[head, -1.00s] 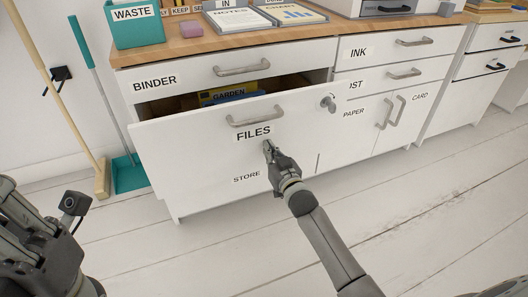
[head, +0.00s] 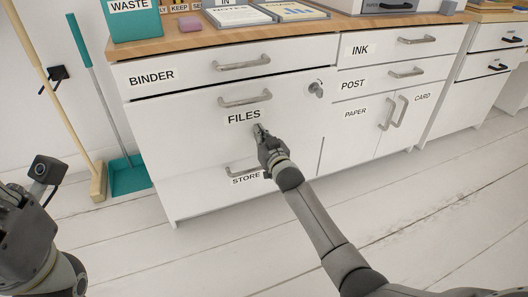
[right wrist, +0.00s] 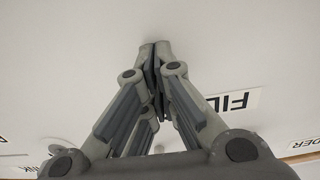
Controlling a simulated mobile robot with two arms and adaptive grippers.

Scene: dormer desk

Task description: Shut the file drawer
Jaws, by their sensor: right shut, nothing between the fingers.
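The file drawer (head: 200,118) is the white front labelled FILES, with a grey bar handle near its top. It now sits about in line with the cabinet, and its inside is hidden. My right gripper (head: 258,130) is shut and empty, with its fingertips at the drawer front just below the FILES label. The right wrist view shows its closed fingertips (right wrist: 155,48) against or very near the white front. Whether they touch cannot be told. My left gripper (head: 22,215) is at the lower left, away from the cabinet, its fingers partly cut off.
The BINDER drawer (head: 190,72) is above and the STORE drawer (head: 205,190) below. A key lock (head: 316,88) sits at the file drawer's upper right. A broom (head: 98,185) and teal dustpan (head: 130,178) stand left of the cabinet. The floor in front is clear.

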